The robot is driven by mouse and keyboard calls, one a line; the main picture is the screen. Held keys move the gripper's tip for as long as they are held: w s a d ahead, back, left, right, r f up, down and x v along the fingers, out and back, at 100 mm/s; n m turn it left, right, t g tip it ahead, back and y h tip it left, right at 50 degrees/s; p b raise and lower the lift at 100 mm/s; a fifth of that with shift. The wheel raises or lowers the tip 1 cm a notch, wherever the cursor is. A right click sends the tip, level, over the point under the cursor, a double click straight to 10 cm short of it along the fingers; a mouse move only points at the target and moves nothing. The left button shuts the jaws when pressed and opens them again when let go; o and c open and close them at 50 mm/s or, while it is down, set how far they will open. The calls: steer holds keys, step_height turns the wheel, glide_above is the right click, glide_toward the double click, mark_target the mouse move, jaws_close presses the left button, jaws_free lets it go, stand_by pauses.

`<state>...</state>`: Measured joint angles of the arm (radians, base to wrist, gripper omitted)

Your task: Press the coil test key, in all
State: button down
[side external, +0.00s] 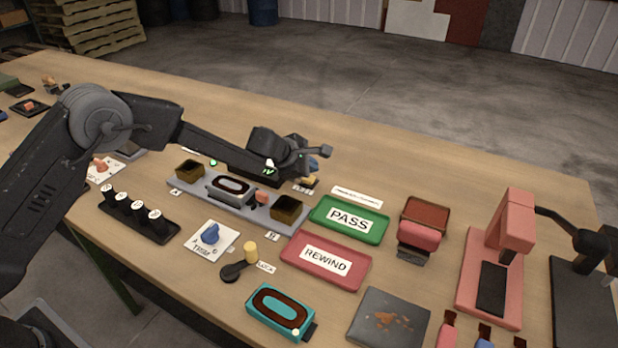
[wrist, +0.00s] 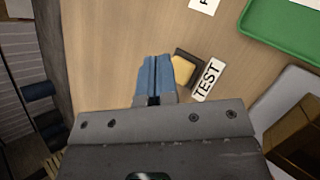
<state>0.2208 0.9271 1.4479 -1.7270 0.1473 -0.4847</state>
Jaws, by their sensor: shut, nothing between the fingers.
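The test key is a small yellow key on a dark base, and it shows in the wrist view (wrist: 183,69) just right of my fingertips. A white label reading TEST (wrist: 208,81) lies along its right side. In the side view the yellow key (side external: 309,180) is partly hidden below my gripper (side external: 314,164). My gripper's blue fingers (wrist: 157,64) are shut together with nothing between them. They are beside the key in the wrist view. I cannot tell their height above it or whether they touch it. The key does not look clearly pressed or raised.
A grey fixture (side external: 228,207) with a coil and two brown bins stands in front of my gripper. A green PASS tray (side external: 375,228) and a red REWIND tray (side external: 348,283) lie to the right. A teal coil unit (side external: 262,317) lies at the front. The table behind my gripper is clear.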

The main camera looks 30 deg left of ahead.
mark_target(309, 179)
steer(key=shift+f, duration=0.45)
steer(key=shift+f, duration=0.55)
stand_by(0.7)
steer(key=shift+r, duration=1)
steer(key=shift+r, duration=2.5)
